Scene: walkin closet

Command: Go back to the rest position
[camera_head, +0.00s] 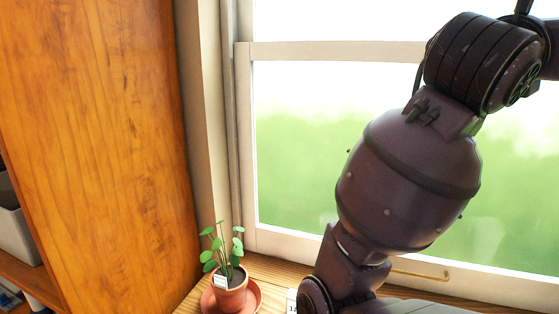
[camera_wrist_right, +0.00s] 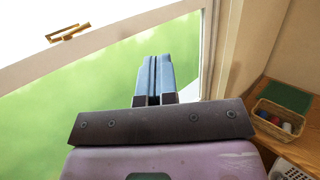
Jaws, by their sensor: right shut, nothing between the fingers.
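My right gripper (camera_wrist_right: 154,78) shows in the right wrist view, its two blue-grey fingers together and nothing held between them. It points toward the window frame, with the green outdoors behind it. In the head view my right arm comes in from the upper right and hangs down in front of the window (camera_head: 310,130); its gripper is not visible there. My left gripper is not in view.
A potted plant (camera_head: 230,295) on a terracotta saucer stands on the wooden sill, left of my arm. A wooden panel (camera_head: 100,130) rises at the left. In the wrist view, a wicker basket (camera_wrist_right: 262,122) with small items sits on a wooden shelf at the right.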

